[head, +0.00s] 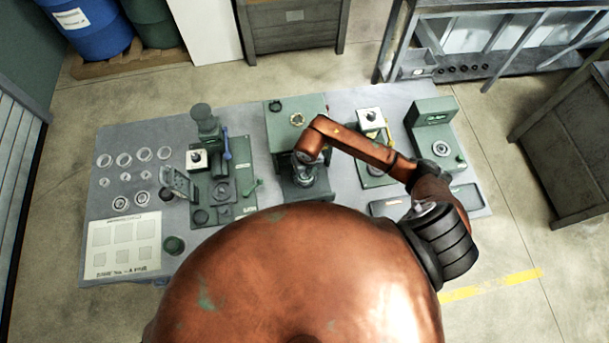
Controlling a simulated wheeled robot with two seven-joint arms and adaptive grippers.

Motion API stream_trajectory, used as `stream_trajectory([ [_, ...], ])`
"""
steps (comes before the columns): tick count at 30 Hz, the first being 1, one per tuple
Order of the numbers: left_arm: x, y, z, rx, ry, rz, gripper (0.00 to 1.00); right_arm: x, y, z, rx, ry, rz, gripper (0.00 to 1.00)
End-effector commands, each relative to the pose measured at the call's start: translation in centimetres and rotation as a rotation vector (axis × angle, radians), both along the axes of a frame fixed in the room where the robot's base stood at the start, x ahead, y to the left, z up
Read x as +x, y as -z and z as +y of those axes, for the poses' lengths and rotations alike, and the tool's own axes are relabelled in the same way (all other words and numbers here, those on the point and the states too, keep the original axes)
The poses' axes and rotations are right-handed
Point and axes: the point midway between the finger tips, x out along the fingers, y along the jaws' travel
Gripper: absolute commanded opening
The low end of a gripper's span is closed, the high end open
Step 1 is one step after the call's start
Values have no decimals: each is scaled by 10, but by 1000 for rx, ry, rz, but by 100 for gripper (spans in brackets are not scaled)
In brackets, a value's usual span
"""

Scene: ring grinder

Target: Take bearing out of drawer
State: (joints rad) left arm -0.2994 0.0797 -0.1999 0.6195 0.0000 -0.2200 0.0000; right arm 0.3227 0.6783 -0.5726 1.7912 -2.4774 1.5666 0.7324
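The green ring grinder (298,108) stands at the middle of the grey table. My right arm comes in from the right and reaches over its front. My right gripper (304,172) points down at the front of this machine, over a dark round part that may be in the drawer. The arm's end covers most of this spot, so I cannot tell whether the fingers are open or shut, or whether a bearing is between them. The drawer's edges are not clear. My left gripper is not in view.
Several rings and bearings (120,202) lie at the table's left, above a pale marked sheet (123,245). A green press (207,125) stands left of the grinder. Another green machine (433,115) stands at the right. My copper body hides the table's near middle.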

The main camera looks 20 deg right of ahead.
Motion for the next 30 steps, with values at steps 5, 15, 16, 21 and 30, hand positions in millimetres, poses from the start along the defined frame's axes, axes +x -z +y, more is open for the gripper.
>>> stream_trajectory([
  [5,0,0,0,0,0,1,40,0,0,0,0,0,0,30],
  [15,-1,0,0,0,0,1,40,1,-1,0,0,0,-1,13],
  [16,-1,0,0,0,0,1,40,1,-1,0,0,0,-1,13],
  [21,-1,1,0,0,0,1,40,1,-2,0,0,0,-2,12],
  [30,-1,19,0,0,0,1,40,2,-30,-1,-2,-3,-7,12],
])
